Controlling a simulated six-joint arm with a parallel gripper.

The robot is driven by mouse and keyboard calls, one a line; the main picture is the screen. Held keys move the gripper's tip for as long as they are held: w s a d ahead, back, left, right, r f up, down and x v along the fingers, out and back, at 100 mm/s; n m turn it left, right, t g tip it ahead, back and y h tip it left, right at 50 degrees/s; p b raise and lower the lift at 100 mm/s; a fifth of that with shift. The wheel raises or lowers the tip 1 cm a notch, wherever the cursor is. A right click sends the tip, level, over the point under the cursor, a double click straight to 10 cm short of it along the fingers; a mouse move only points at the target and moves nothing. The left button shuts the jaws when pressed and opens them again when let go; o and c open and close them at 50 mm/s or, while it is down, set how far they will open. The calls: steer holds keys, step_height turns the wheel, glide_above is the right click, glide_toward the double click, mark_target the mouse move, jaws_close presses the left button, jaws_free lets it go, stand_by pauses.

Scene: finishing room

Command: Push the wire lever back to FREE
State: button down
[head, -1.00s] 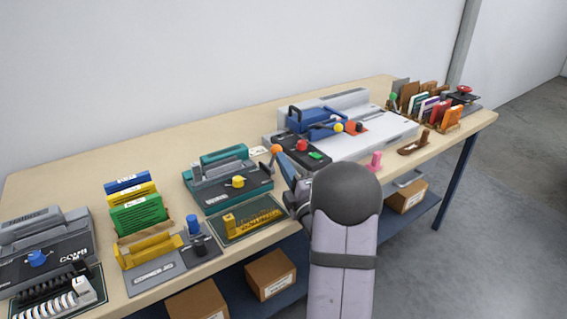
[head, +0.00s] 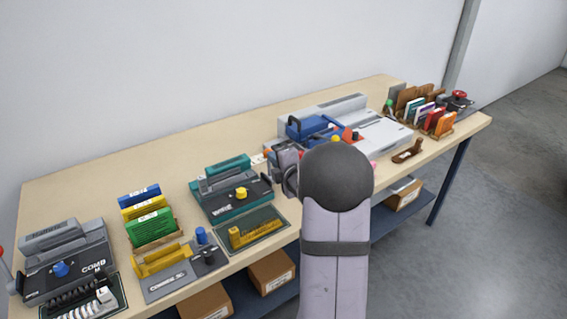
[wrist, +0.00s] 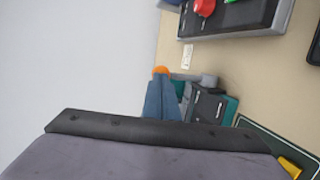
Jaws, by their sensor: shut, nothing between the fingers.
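The teal wire machine (head: 238,208) has a yellow knob and stands mid-bench; its teal and grey end shows in the wrist view (wrist: 206,103). An orange ball (head: 268,153), apparently the lever's knob, is at its back right; it also shows in the wrist view (wrist: 161,70). My gripper (head: 276,162) is shut and empty, reaching in from the right. In the wrist view its blue fingers (wrist: 161,88) end right at the orange ball; I cannot tell if they touch it. The lever's arm is mostly hidden, and no FREE marking is readable.
To the right stand a blue punch (head: 306,128) and a large light-grey machine (head: 385,135). A red knob (wrist: 204,7) is near the wrist view's top. To the left are a comb machine (head: 65,262) and colored upright books (head: 148,222). Bare bench lies behind the teal machine.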

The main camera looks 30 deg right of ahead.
mark_target(266, 151)
steer(key=w+p, duration=0.1)
steer(key=r+g+p, duration=0.1)
steer(key=p, duration=0.1)
steer(key=shift+w+r, duration=0.2)
steer(key=shift+w, duration=0.2)
steer(key=shift+w+f+g+p, duration=0.25)
steer(key=shift+w+g+p, duration=0.6)
steer(key=shift+g+p, duration=0.2)
steer(key=shift+w+f+p, duration=0.15)
steer(key=shift+w+p, duration=0.2)
steer(key=shift+w, duration=0.15)
steer(key=shift+w+a, duration=0.1)
steer(key=shift+w, duration=0.05)
steer(key=shift+r, duration=0.2)
steer(key=v, duration=1.4)
steer(key=shift+d+r+p, duration=0.3)
steer(key=shift+p, duration=0.1)
steer(key=shift+w, duration=0.1)
